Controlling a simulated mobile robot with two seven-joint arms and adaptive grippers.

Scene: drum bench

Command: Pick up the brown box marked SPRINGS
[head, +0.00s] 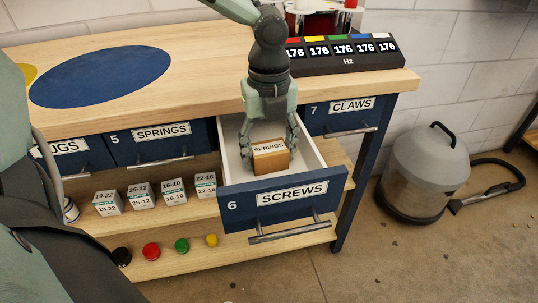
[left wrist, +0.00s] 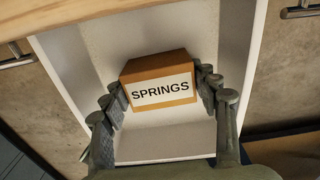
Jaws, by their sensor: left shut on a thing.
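The brown box marked SPRINGS (head: 270,160) is in the open drawer 6, labelled SCREWS (head: 292,195). My left gripper (head: 268,150) reaches down into this drawer from above. In the left wrist view, its fingers (left wrist: 160,98) are on both sides of the box (left wrist: 155,68), shut on it. The white SPRINGS label faces the camera there. The drawer's pale floor shows around the box; I cannot tell whether the box touches it. My right gripper is not in view.
Drawers 5 (head: 160,142) and 7 (head: 345,114) are closed. Small white boxes (head: 140,196) and coloured knobs (head: 182,245) stand on the shelf below. A Hz display (head: 350,55) sits on the bench top. A vacuum cleaner (head: 425,170) stands on the floor at right.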

